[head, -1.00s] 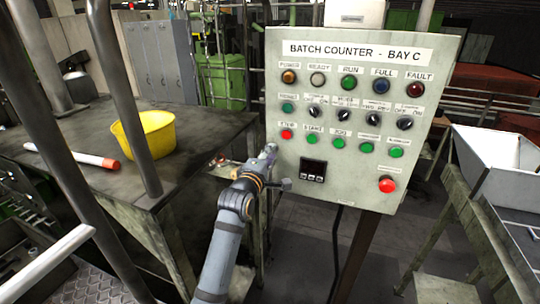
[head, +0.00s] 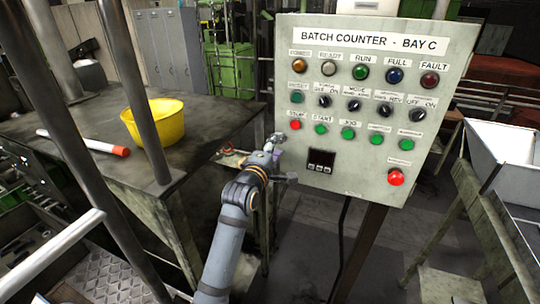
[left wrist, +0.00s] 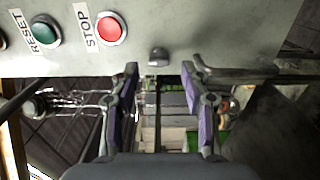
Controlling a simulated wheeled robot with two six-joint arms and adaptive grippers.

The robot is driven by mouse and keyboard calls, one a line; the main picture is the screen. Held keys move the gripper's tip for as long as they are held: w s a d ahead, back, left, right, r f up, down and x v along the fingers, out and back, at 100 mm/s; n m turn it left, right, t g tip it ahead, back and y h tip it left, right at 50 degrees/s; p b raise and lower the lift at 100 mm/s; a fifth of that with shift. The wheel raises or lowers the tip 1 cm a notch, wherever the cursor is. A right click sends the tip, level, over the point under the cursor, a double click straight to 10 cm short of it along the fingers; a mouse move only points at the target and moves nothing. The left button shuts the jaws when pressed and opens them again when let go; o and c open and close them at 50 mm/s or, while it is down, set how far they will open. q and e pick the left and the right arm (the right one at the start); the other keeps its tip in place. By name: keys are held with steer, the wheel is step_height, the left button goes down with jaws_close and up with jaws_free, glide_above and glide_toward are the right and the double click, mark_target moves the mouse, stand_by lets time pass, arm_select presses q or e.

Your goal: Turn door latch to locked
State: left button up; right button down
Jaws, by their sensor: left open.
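The grey control panel (head: 370,190), labelled "BATCH COUNTER - BAY C", stands in the middle of the head view. A small dark knob (left wrist: 158,57), which may be the door latch, sits near the panel's edge in the left wrist view. I cannot make out its setting, and I cannot make the knob out in the head view. My left gripper (head: 274,146) is at the panel's lower left edge. In the left wrist view the left gripper (left wrist: 160,80) is open, its two fingers either side of the knob's line, with no visible contact. My right gripper is not in view.
The red stop button (left wrist: 112,29) and green reset button (left wrist: 41,32) are close beside the knob. A workbench (head: 60,125) with a yellow bowl (head: 158,121) stands left. Metal posts cross the left side. A white bin (head: 505,165) stands right.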

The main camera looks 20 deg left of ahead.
arm_select(q)
steer(key=s, duration=1)
steer(key=shift+s+a, duration=0.2)
steer(key=shift+s, duration=0.05)
